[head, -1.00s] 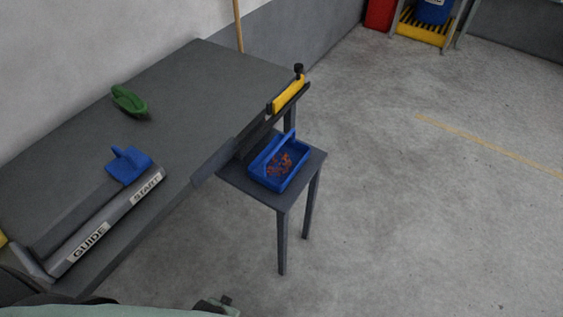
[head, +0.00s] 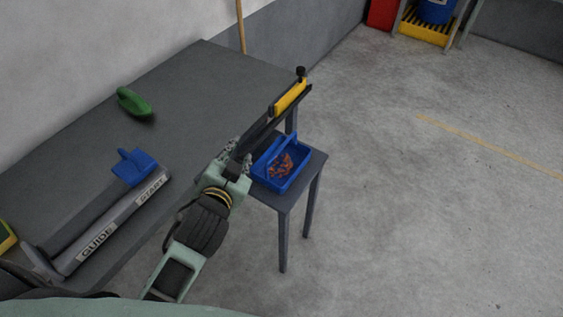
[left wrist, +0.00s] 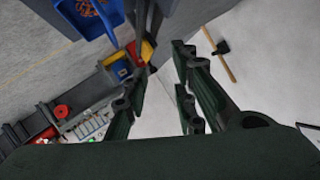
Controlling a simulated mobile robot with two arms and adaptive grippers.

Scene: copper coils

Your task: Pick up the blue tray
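The blue tray (head: 280,186) has a handle over it and holds small copper-coloured pieces. It sits upright on a small grey stand (head: 289,202) beside the long bench. My left gripper (head: 233,152) is just left of the tray in the head view, over the bench's edge, and looks apart from it. In the left wrist view the left gripper (left wrist: 165,65) has its fingers spread with nothing between them. The tray also shows at the top left of that view (left wrist: 108,15), cut off by the edge. My right gripper is not in view.
The grey bench (head: 205,75) carries a green tool (head: 133,102), a blue piece (head: 134,167) and a guide rail (head: 118,222). A yellow-topped part (head: 290,96) stands at the bench's end, close behind the tray. The floor (head: 430,200) right of the stand is clear.

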